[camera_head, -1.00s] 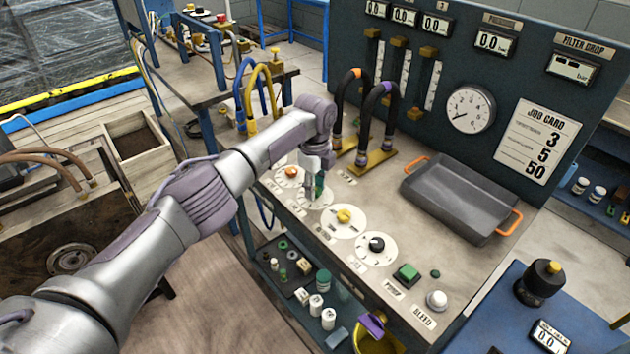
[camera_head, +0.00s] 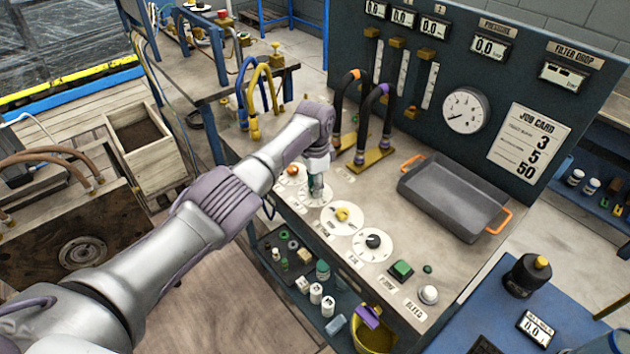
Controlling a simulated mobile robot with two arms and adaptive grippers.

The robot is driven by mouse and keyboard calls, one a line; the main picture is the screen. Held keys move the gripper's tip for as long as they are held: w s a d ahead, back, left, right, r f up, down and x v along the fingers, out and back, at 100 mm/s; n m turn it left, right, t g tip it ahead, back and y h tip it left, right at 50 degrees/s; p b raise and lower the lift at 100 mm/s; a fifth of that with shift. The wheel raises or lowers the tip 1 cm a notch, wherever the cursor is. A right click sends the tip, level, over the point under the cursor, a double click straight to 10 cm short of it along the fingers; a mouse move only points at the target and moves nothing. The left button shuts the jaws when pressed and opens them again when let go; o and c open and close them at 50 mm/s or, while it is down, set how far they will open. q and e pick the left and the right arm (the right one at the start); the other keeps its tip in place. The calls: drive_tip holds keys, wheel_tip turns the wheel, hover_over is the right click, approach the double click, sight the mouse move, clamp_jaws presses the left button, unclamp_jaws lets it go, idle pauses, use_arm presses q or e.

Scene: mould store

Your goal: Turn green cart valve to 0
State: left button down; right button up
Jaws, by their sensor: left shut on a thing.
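My left gripper (camera_head: 317,186) comes down from above onto the second dial from the left on the cart top. It is shut on the green valve there, which my fingers almost wholly hide. The valve's white dial plate (camera_head: 309,201) shows around the fingertips, but I cannot read its marks or the knob's pointer. The orange valve (camera_head: 293,172) is just to the left of the gripper. The yellow valve (camera_head: 342,214) and the black valve (camera_head: 373,241) are to its right, each on a white dial plate. My right gripper is not in view.
A grey tray (camera_head: 452,197) with orange handles lies right of the valves. Black hoses (camera_head: 385,122) arch up close behind the gripper. A green button (camera_head: 400,270) and a white bleed knob (camera_head: 428,294) are at the cart's right front. The panel's job card (camera_head: 525,142) reads 3, 5, 50.

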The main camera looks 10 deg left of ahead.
use_arm(q)
drive_tip(key=n+p, duration=0.1)
drive_tip(key=n, duration=0.3)
drive_tip(key=shift+r+n, duration=0.1)
drive_tip(key=shift+n, duration=0.3)
drive_tip(key=n+p, duration=0.1)
drive_tip(key=n, duration=0.2)
drive_tip(key=shift+n, duration=0.3)
drive_tip(key=n, duration=0.4)
drive_tip(key=shift+w+n, duration=0.1)
drive_tip(key=shift+n, duration=2)
drive_tip(key=c, duration=0.8)
unclamp_jaws()
wheel_tip(320, 180, up, 12)
drive_tip(key=shift+f, duration=0.1)
